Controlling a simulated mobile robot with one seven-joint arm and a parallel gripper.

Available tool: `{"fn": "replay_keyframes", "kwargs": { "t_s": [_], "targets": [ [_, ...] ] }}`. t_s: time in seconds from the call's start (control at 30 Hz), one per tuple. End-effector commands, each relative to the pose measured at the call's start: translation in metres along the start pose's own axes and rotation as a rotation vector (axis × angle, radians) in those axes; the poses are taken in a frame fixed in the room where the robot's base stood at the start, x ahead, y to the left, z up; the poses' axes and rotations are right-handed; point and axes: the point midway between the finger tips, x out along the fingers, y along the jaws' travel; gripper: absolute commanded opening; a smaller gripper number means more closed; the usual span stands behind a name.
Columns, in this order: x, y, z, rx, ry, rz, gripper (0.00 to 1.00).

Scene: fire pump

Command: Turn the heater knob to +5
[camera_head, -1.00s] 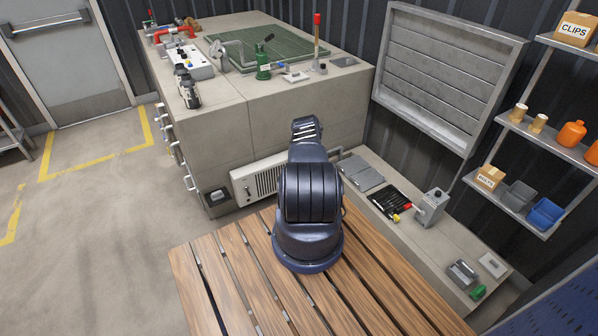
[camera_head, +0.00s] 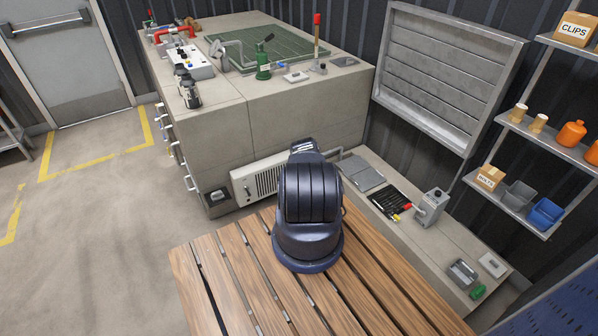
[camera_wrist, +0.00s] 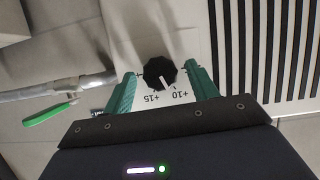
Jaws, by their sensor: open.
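The heater (camera_head: 262,178) is a pale slatted unit at the foot of the grey bench in the head view. In the wrist view its white panel carries a round black knob (camera_wrist: 159,72) with a white pointer mark. The mark points down in the picture, roughly between the upside-down labels +15 and +10. I see no +5 label. My gripper (camera_wrist: 160,71) is open, with one green finger on each side of the knob. I cannot tell whether either finger touches it. In the head view my arm hides the gripper.
Dark heater slats (camera_wrist: 262,45) run right of the knob. A grey pipe (camera_wrist: 55,88) and a green-handled item (camera_wrist: 50,112) lie to the left. In the head view, a slatted wooden surface (camera_head: 215,285) is in front, and a low ledge with a grey switch box (camera_head: 430,207) is at right.

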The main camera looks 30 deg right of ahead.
Motion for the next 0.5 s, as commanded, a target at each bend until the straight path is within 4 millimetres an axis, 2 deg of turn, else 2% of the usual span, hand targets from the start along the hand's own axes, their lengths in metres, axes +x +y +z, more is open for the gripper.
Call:
{"fn": "replay_keyframes", "kwargs": {
  "t_s": [0.2, 0.5],
  "targets": [
    [0.0073, -0.0003, -0.0006, 0.001, 0.001, 0.000, 0.58],
    [0.0079, -0.0001, -0.0007, 0.001, 0.001, 0.001, 0.58]
  ]
}}
